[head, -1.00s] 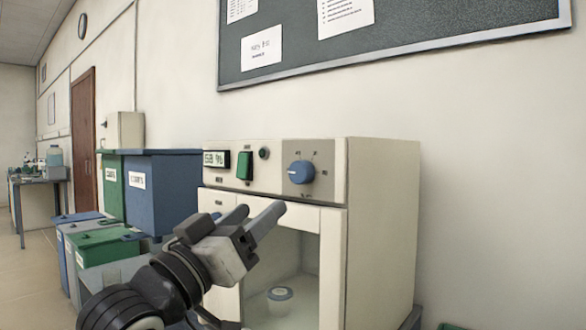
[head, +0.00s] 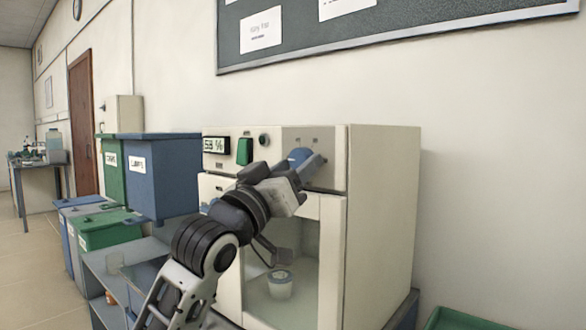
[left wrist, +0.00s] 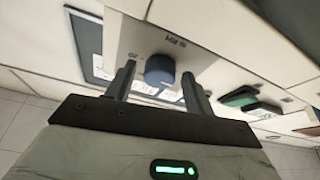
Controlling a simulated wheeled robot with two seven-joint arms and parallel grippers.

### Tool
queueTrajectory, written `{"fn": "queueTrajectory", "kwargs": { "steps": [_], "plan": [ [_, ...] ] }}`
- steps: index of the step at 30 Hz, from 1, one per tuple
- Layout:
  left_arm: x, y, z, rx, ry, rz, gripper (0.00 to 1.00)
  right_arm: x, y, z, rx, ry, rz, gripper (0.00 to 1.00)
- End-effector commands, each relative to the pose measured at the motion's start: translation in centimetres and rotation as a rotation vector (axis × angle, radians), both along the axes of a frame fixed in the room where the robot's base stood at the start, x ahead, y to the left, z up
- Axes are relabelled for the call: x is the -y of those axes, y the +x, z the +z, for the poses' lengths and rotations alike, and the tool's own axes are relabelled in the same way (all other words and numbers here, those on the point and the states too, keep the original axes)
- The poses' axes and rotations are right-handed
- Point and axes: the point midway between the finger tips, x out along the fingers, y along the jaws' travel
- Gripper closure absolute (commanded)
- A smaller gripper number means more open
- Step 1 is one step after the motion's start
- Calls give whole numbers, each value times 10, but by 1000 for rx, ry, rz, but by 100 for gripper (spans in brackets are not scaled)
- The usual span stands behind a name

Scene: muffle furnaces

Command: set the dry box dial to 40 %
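The dry box (head: 383,220) is a cream cabinet with a control panel and a glazed front. Its blue dial (head: 298,155) sits on the panel, partly hidden by my left gripper (head: 308,164). In the left wrist view the blue dial (left wrist: 160,70) lies between the two fingers of my left gripper (left wrist: 158,78). The fingers stand apart, with visible gaps to the dial on both sides. The dial's pointer is not readable. The display (head: 215,145) seems to read 58 %. My right gripper is not in view.
A green rocker switch (head: 245,151) and a dark round knob (head: 264,140) sit left of the dial. A white-lidded cup (head: 280,284) stands inside the box. Blue (head: 163,180) and green bins stand to the left. A green tray (head: 455,320) lies at lower right.

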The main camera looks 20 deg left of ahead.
Motion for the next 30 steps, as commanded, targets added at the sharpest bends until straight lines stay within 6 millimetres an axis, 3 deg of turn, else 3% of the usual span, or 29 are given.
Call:
{"fn": "queueTrajectory", "kwargs": {
  "steps": [1, 4, 17, 30],
  "plan": [
    [0, 0, 0, 0, 0, 0, 62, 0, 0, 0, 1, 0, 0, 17],
    [0, 0, 0, 0, -1, 0, 87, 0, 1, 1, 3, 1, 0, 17],
    [-2, 0, 1, 25, 64, 1, 87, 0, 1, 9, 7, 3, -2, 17],
    [-7, 2, 4, 158, 398, 3, 87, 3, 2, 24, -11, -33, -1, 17]
  ]
}}
